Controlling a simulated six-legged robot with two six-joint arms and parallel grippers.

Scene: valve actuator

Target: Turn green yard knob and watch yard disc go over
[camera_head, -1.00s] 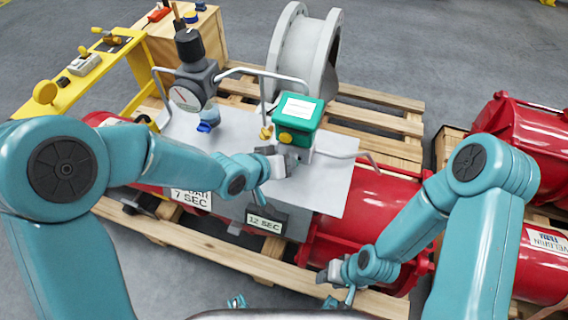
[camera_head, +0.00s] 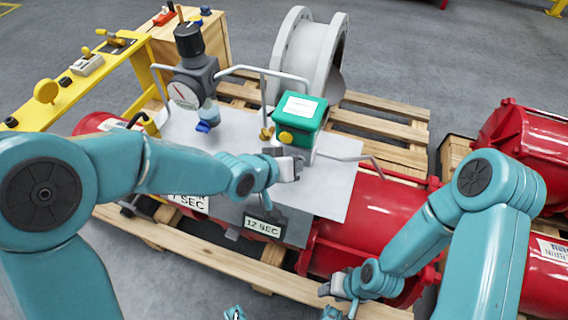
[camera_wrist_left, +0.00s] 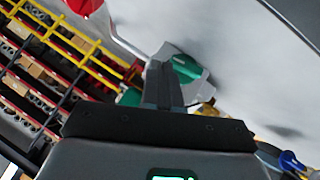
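My left gripper (camera_head: 288,168) is just below and in front of the green box (camera_head: 299,120), which has a white label on top and a yellow knob (camera_head: 286,137) on its front. In the left wrist view the two dark fingers (camera_wrist_left: 163,85) lie close together. A green rounded part (camera_wrist_left: 185,68) shows just beyond their tips; it may be the green knob, and I cannot tell whether they touch it. I cannot make out the yard disc. My right gripper (camera_head: 337,289) hangs low at the front, too small to tell whether open.
A round gauge (camera_head: 185,95) with a black top stands left of the green box. Grey pipes (camera_head: 262,75) run around the box. Red cylinders (camera_head: 370,215) lie on the pallet below. A yellow stand (camera_head: 62,100) is at the left and a grey flange (camera_head: 308,55) behind.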

